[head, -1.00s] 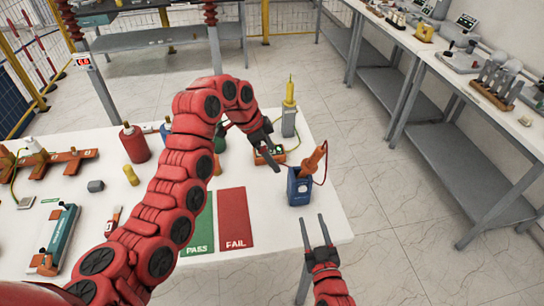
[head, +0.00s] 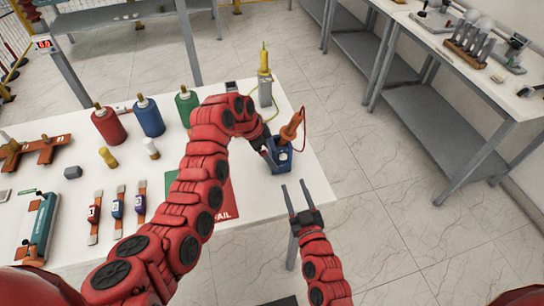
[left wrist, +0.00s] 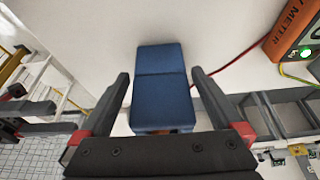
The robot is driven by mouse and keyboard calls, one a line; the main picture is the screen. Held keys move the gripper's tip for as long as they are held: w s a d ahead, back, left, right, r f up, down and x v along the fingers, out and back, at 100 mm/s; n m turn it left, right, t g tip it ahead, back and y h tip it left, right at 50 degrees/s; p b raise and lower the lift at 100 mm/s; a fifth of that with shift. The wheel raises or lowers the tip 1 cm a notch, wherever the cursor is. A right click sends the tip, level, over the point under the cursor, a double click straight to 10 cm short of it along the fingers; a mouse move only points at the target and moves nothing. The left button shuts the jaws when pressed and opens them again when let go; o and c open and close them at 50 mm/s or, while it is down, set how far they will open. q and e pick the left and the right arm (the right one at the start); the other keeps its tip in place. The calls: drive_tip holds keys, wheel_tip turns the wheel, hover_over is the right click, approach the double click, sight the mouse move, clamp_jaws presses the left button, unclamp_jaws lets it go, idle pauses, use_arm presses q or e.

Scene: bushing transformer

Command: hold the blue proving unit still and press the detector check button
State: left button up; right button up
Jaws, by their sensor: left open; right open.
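The blue proving unit (head: 282,161) stands near the right edge of the white table. An orange detector (head: 290,130) rises tilted from its top, with a red lead looping to the right. My left gripper (head: 265,152) is open at the unit's left side. In the left wrist view the blue unit (left wrist: 161,88) lies between the open fingers of my left gripper (left wrist: 160,76), with gaps on both sides. My right gripper (head: 295,186) is open and empty, in front of the unit and apart from it. I cannot make out the check button.
A grey block with a yellow probe (head: 265,90) stands behind the unit. An orange meter (left wrist: 300,35) shows in the left wrist view. Red (head: 109,126), blue (head: 149,117) and green (head: 187,105) bottles stand farther left. The red FAIL mat (head: 226,203) is partly behind my left arm.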

use_arm(q)
drive_tip(key=shift+x, duration=1.2)
drive_tip(key=c, duration=1.5)
use_arm(e)
clamp_jaws()
